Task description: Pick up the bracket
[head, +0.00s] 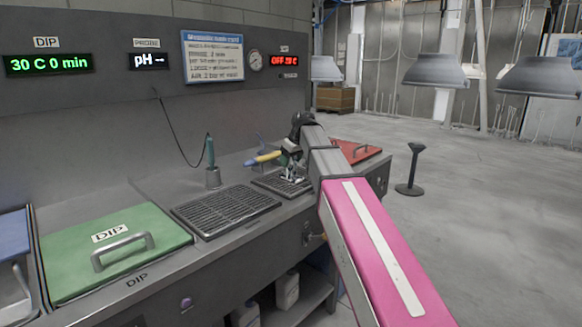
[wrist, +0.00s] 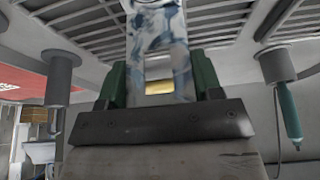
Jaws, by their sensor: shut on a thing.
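The bracket (wrist: 157,40), a pale piece with blue-grey mottling, stands between the two green fingers of my gripper (wrist: 161,78) in the wrist view. The fingers are shut on it, one on each side. Its far end runs out of the top of that view. In the head view my gripper (head: 291,160) is over the small grate (head: 270,183) on the bench. The bracket looks small and partly hidden there, and I cannot tell whether it touches the grate.
A pH probe (head: 210,152) stands in a holder left of my gripper, with a larger grate (head: 225,211) in front. A yellow-and-blue item (head: 262,158) is close beside my gripper. A red lid (head: 352,150) lies to the right, a green DIP lid (head: 115,250) to the left.

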